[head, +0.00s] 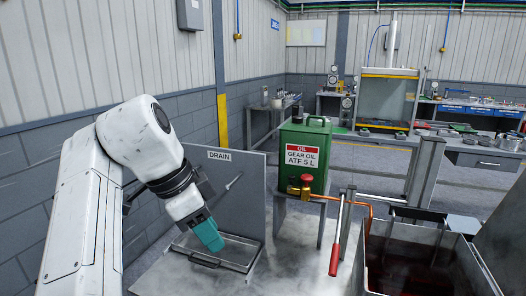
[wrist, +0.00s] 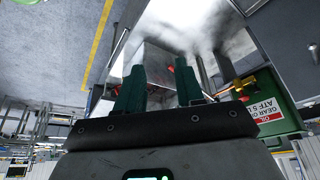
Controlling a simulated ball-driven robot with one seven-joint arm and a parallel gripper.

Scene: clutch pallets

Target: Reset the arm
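My white arm reaches in from the left of the head view. My gripper (head: 209,240) points down above the shallow metal drain tray (head: 213,266), in front of the grey panel marked DRAIN (head: 240,182). In the wrist view my gripper (wrist: 160,68) shows two green fingers standing apart, with nothing held between them. The head view shows the fingers nearly edge-on. Whether the fingertips touch the tray cannot be told.
A green gear oil can (head: 303,154) stands on a raised stand right of the panel. A red-handled lever (head: 335,258) and copper pipe are beside it. An open metal tank (head: 430,262) with dark liquid is at front right. Benches and a press stand behind.

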